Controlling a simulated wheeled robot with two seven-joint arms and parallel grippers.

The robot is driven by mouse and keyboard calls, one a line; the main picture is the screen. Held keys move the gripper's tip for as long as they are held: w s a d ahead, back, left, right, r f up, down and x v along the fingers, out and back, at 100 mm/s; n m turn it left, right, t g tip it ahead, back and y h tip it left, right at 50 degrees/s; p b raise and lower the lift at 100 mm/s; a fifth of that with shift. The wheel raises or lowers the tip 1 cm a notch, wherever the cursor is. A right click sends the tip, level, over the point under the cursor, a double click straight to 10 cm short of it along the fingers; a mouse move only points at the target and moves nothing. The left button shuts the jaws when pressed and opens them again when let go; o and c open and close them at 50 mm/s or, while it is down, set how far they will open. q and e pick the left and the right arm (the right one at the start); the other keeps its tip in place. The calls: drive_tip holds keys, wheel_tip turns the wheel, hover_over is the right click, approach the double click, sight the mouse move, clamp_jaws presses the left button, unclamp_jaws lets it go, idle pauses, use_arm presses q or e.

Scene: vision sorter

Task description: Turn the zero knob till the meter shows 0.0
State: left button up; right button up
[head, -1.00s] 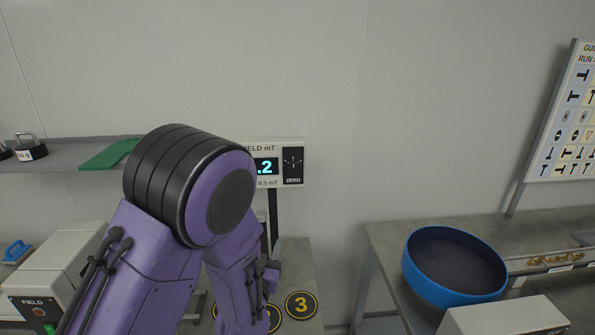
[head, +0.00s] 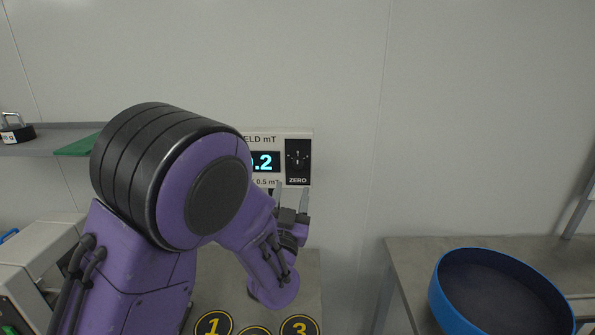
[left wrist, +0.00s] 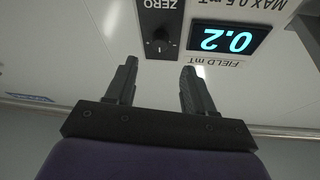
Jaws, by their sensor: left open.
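The zero knob (head: 297,157) is a small black knob on a black plate marked ZERO, on the right of the white field meter (head: 279,136). In the left wrist view the knob (left wrist: 160,41) appears upside down, beside the lit display (left wrist: 229,38), which reads 0.2. In the head view my arm partly covers the display (head: 264,162), leaving ".2" clear. My left gripper (head: 292,192) is open and empty just below the knob, fingers pointing up. In the left wrist view its two fingers (left wrist: 158,78) are spread and apart from the knob. My right gripper is not in view.
A bench with numbered black discs (head: 299,327) lies below the meter. A blue bowl (head: 440,290) stands on the bench at right. A shelf at left holds a green sheet (head: 76,146) and a weight (head: 16,130). The wall right of the meter is clear.

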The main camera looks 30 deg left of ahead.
sight(298, 165)
use_arm(q)
drive_tip(key=p+x, duration=0.2)
drive_tip(key=x, duration=0.5)
drive_tip(key=shift+d+r+p, duration=0.1)
drive_tip(key=shift+r+p, duration=0.05)
drive_tip(key=shift+p, duration=0.15)
drive_tip(key=shift+w, duration=0.3)
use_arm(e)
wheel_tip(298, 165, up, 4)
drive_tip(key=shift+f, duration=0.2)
